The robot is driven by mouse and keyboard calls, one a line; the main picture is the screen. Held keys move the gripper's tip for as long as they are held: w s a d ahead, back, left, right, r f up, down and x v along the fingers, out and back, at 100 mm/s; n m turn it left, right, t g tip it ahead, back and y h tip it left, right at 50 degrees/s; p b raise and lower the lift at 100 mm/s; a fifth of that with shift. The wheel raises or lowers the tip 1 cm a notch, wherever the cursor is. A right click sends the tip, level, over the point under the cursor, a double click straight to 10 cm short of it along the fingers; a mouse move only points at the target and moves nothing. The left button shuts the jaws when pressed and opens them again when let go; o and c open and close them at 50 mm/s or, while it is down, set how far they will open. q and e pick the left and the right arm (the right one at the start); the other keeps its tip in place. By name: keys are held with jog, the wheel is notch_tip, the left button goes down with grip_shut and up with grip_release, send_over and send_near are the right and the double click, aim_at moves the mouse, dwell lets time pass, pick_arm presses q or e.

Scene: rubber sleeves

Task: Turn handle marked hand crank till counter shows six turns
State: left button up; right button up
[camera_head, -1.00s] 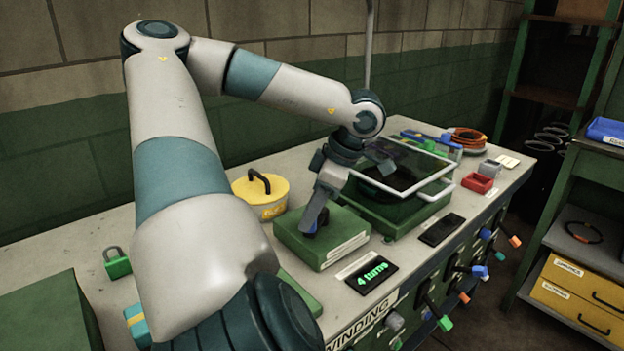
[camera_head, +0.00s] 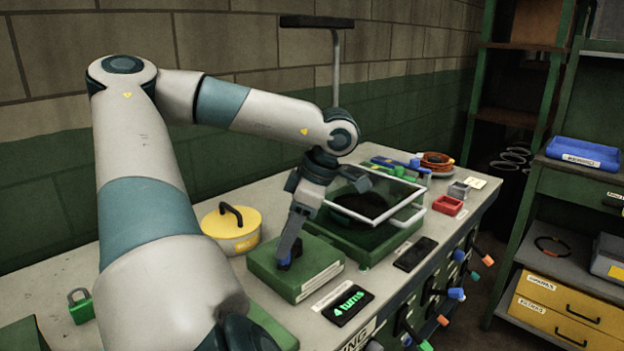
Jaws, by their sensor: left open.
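My left gripper (camera_head: 288,257) points down at the top of this box, at a small dark blue part there. It is open, and its fingers hide most of that part, so I cannot tell whether they are around it or beside it. No marking "hand crank" is readable. My right gripper is not in view.
A yellow pot (camera_head: 233,230) stands left of the green box. A green machine with a tilted, white-framed clear lid (camera_head: 363,197) stands behind it. A dark panel (camera_head: 415,253) and red tray (camera_head: 447,205) lie to the right. Coloured knobs stick out from the bench front.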

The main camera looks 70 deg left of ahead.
pick_arm(q)
jog(key=v, duration=1.4)
jog(key=shift+r, duration=0.35)
jog(key=shift+w+d, duration=0.1)
jog(key=shift+w, duration=0.05)
dwell(1.7)
